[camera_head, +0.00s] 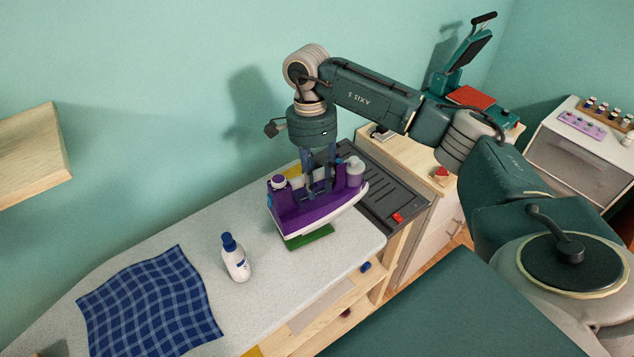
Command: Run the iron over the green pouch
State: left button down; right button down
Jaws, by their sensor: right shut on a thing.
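The purple iron (318,207) is near the right end of the ironing board (190,262). My right gripper (316,185) comes down from above and is shut on the iron. The green pouch (311,238) lies on the board beneath the iron, and only its front edge shows. The iron covers the rest of the pouch. I cannot tell whether the soleplate touches it. My left gripper does not show.
A white bottle with a blue cap (236,262) stands left of the iron. A blue checked cloth (150,305) lies further left. A dark grey tray (385,190) adjoins the board's right end. A wooden shelf (35,155) juts from the left.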

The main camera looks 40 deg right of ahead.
jog(key=shift+w+r+p, duration=0.1)
jog(key=shift+r+p, duration=1.05)
jog(key=shift+r, duration=1.15)
jog(key=shift+a+n, duration=0.4)
jog(key=shift+a, duration=0.05)
jog(key=s+a+f+n+t+h+b, duration=0.1)
jog(key=s+a+f+n+h+b, duration=0.1)
jog(key=s+a+n+b, duration=0.5)
jog(key=shift+s+a+n+t, duration=0.4)
jog(key=shift+s+a+n, duration=2.4)
jog(key=shift+n, duration=3.1)
jog(key=shift+s+d+f, duration=0.1)
jog(key=shift+s+d, duration=0.2)
jog(key=shift+s, duration=0.1)
